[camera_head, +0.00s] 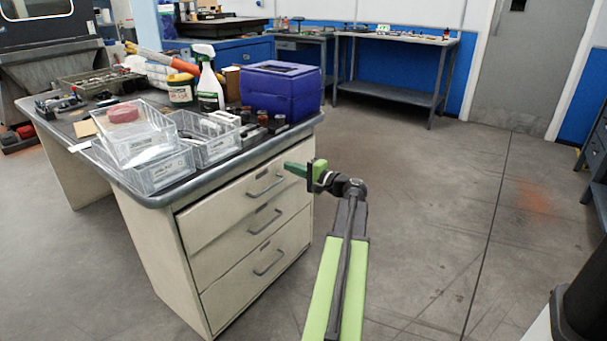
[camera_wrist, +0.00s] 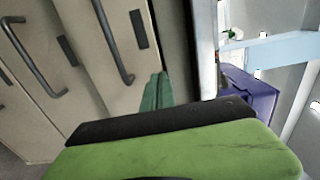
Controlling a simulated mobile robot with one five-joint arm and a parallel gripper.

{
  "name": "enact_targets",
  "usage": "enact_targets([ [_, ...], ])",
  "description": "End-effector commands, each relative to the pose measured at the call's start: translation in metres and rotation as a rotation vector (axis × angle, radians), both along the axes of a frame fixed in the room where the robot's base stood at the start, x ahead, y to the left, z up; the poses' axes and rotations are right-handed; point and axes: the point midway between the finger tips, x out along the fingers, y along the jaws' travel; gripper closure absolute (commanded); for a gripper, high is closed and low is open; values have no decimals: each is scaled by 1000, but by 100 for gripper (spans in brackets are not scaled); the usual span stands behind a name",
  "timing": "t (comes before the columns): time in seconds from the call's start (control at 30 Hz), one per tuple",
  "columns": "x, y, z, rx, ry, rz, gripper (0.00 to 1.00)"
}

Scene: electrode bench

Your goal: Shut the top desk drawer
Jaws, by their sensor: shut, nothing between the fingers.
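The top desk drawer (camera_head: 232,206) is the uppermost of three cream drawers, just under the desk's dark top edge. Its front looks flush or nearly flush with the drawers below; I cannot tell whether a small gap remains. Its grey bar handle (camera_head: 267,184) also shows in the wrist view (camera_wrist: 113,42). My gripper (camera_head: 295,170) is shut and empty, with its green fingers at the right end of the top drawer's front. In the wrist view the fingertips (camera_wrist: 157,92) overlap the drawer front (camera_wrist: 85,45) beside the desk edge; contact is unclear.
The desk top holds clear bins (camera_head: 140,140), a spray bottle (camera_head: 208,85) and a blue box (camera_head: 280,90), which overhangs nothing visible. The middle drawer (camera_head: 250,235) and bottom drawer (camera_head: 255,278) look shut.

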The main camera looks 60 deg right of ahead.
Motion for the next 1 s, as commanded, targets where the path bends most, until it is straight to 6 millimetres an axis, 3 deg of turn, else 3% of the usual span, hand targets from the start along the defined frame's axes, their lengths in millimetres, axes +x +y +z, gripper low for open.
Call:
enact_targets([
  [0.1, 21, -2, 0, 0, 0, 1, 100],
  [0.23, 34, -3, 0, 0, 0, -1, 100],
  [0.67, 39, -4, 0, 0, 0, -2, 100],
  [1.0, 65, -6, 0, 0, -1, -3, 100],
])
